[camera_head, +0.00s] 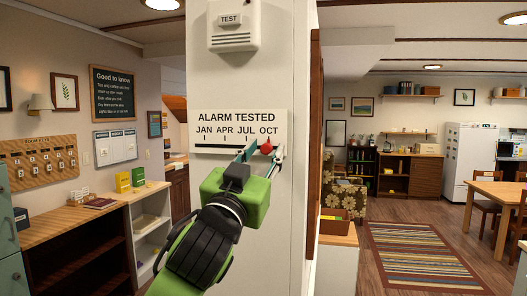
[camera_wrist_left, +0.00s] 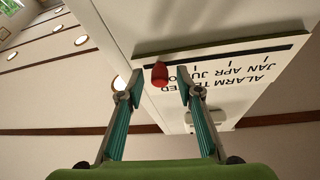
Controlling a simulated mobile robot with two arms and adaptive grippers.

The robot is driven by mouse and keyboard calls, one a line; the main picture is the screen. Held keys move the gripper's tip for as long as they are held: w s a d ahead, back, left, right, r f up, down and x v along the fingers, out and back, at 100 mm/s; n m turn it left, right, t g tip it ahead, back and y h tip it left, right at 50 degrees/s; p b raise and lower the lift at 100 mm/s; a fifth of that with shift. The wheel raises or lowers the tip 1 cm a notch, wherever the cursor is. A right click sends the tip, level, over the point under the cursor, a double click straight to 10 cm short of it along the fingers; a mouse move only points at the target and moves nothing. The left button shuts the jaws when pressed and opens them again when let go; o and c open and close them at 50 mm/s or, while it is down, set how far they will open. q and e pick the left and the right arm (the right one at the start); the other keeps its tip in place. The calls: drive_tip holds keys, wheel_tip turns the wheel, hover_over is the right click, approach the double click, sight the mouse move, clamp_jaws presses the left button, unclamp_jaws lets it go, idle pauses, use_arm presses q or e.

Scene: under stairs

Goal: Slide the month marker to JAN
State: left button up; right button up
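The white ALARM TESTED panel (camera_head: 216,118) is on the pillar, with JAN, APR, JUL and OCT printed left to right above a dark slot (camera_head: 213,147). The red month marker (camera_head: 266,146) is at the right end of the slot, below OCT. It also shows in the left wrist view (camera_wrist_left: 160,76). My left gripper (camera_head: 263,152) is at the panel, its fingers open on either side of the marker. The left wrist view shows small gaps between each fingertip and the marker. My right gripper is in neither view.
A white alarm unit (camera_head: 233,24) with a TEST button is higher on the same pillar. A wooden counter (camera_head: 92,212) with shelves runs along the left. A wooden-topped cabinet (camera_head: 338,230) stands right of the pillar. The striped rug (camera_head: 420,258) lies on open floor.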

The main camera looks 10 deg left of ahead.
sight(204, 141)
use_arm(q)
clamp_jaws()
drive_tip(key=a, duration=1.5)
drive_tip(key=shift+w+a, duration=0.1)
drive_tip(key=shift+w, duration=0.3)
drive_tip(key=shift+c, duration=0.6)
unclamp_jaws()
drive_tip(key=shift+o, duration=0.6)
drive_tip(key=shift+a, duration=0.2)
drive_tip(key=shift+s, duration=0.1)
